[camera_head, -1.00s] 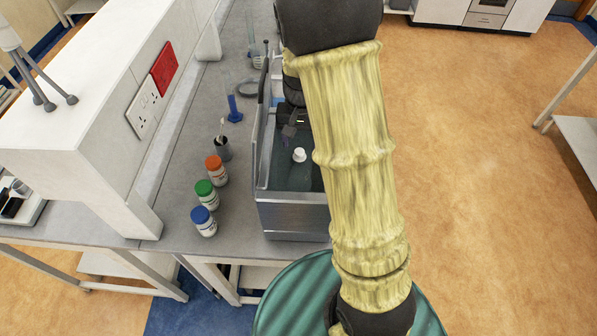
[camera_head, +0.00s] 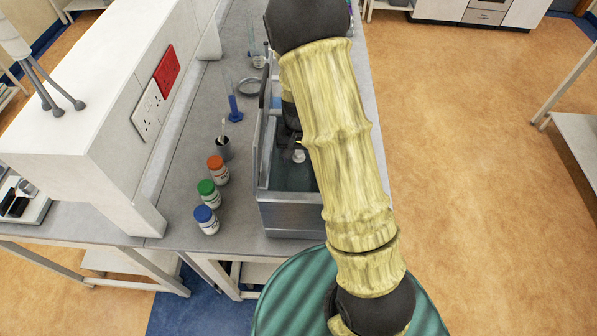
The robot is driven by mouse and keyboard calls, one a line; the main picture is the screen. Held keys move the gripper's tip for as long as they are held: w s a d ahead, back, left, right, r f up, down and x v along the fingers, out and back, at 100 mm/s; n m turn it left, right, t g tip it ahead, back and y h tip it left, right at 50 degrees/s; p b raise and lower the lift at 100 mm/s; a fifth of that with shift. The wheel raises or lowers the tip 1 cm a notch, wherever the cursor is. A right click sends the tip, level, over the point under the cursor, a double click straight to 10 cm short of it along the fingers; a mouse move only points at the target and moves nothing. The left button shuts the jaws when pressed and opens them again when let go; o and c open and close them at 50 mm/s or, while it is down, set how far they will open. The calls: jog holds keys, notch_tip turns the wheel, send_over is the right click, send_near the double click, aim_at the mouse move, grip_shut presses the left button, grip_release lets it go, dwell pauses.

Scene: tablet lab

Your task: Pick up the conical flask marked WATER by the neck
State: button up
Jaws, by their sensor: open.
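A metal bath-like container (camera_head: 290,219) stands on the grey bench, with a dark, glassy interior. A small white object (camera_head: 299,157) shows inside it, like a stopper or cap. I cannot tell if it belongs to the conical flask, and no WATER label can be read. My gripper (camera_head: 297,146) is open, over the container and close above or beside the white object. My yellow arm hides the container's right side and part of the gripper, so I cannot tell whether the fingers touch the white object.
Bottles with orange (camera_head: 216,162), green (camera_head: 206,187) and blue (camera_head: 203,214) caps stand left of the container. The container's raised walls surround my gripper.

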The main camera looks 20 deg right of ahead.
jog(key=shift+f, duration=0.2)
dwell(0.4)
jog(key=shift+r, duration=0.1)
grip_shut()
